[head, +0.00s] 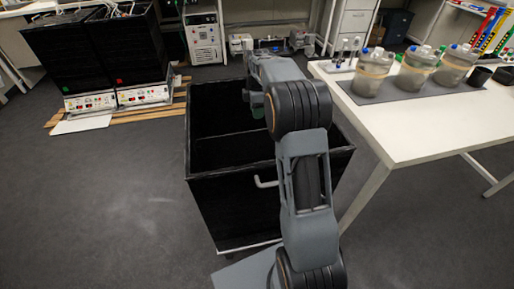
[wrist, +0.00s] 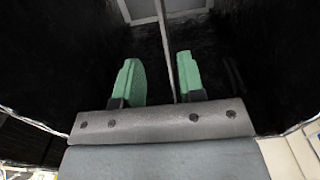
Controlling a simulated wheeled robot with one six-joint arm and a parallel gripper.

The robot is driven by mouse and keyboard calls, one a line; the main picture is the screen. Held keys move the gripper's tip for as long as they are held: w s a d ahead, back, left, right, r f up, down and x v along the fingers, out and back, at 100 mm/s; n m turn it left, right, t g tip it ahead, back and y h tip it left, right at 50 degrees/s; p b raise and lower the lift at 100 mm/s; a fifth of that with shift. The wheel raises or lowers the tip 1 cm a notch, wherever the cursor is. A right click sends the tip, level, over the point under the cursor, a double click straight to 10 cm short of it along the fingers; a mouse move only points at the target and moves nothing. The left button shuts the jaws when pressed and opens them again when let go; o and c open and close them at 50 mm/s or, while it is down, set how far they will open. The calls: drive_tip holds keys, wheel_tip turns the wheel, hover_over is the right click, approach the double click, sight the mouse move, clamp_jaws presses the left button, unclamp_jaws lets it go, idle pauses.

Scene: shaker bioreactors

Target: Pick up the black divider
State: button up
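The black divider (head: 222,150) stands upright inside a black open-topped box (head: 215,180), its top edge running across the box in the head view. In the wrist view the divider (wrist: 166,48) shows as a thin grey edge running between the green fingers. My gripper (wrist: 158,64) is open, pointing down into the box, with one finger on each side of that edge. Neither finger visibly presses on it. In the head view my arm hides most of the gripper; only a bit of green shows. How deep the fingertips reach beside the divider is unclear.
A white table (head: 405,125) stands close to the box's right, holding several lidded vessels (head: 372,72) on a dark mat. Two black units with white control panels (head: 144,95) stand on wooden slats at the back left. The floor left of the box is clear.

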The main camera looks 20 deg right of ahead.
sight(258, 131)
drive_tip(key=shift+s+f+b, duration=0.15)
drive_tip(key=shift+f+b, duration=0.8)
drive_tip(key=shift+f, duration=4.2)
drive_tip(key=shift+c, duration=0.5)
clamp_jaws()
